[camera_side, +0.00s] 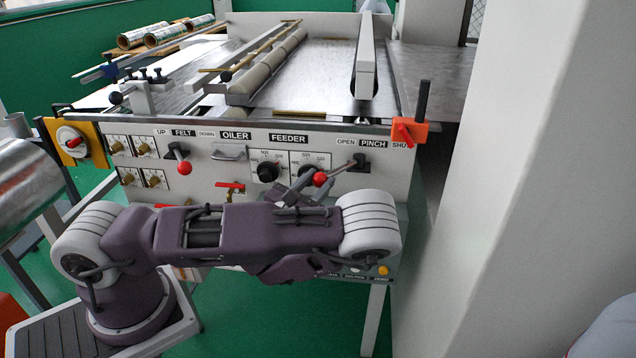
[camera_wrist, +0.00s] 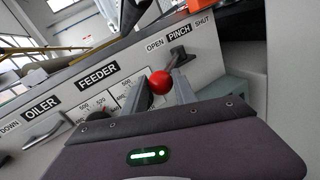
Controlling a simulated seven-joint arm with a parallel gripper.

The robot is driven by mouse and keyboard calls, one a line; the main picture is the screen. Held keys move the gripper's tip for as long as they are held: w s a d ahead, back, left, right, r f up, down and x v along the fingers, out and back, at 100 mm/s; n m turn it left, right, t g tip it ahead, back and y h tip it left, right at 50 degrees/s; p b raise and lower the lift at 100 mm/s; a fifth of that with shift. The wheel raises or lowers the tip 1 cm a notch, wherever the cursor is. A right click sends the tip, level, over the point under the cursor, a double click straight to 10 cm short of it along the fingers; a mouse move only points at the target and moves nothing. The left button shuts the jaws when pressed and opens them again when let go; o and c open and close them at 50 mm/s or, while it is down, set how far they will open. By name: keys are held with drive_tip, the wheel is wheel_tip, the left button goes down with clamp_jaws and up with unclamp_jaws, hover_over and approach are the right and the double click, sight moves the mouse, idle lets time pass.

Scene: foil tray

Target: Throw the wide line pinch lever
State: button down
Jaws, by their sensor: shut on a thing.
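The pinch lever (camera_side: 339,171) has a red ball knob and a dark pivot block on the white front panel, under the PINCH label. Its arm points left and slightly down from the pivot, toward the OPEN side; it also shows in the wrist view (camera_wrist: 171,67). My gripper (camera_side: 309,187) is at the knob end. In the wrist view the fingers (camera_wrist: 158,90) stand on either side of the red ball, shut on it. The exact finger contact is partly hidden by the ball.
A similar red-knobbed FELT lever (camera_side: 183,162) sits further left. FEEDER dials (camera_side: 267,171) and an OILER handle (camera_side: 229,152) lie between. A red-orange switch block (camera_side: 410,131) is at the panel's upper right corner. A white pillar (camera_side: 510,190) stands to the right.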

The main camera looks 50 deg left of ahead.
drive_tip(key=c, duration=1)
unclamp_jaws()
drive_tip(key=shift+s+a+r+g+y, duration=0.1)
drive_tip(key=shift+s+a+g+y, duration=0.1)
drive_tip(key=shift+a, duration=0.25)
drive_tip(key=shift+s+a+r+g+y, duration=0.1)
drive_tip(key=shift+s+a+y, duration=0.1)
drive_tip(key=shift+a, duration=0.25)
drive_tip(key=shift+c, duration=0.2)
drive_tip(key=shift+w+d+f, duration=0.1)
drive_tip(key=shift+d, duration=0.1)
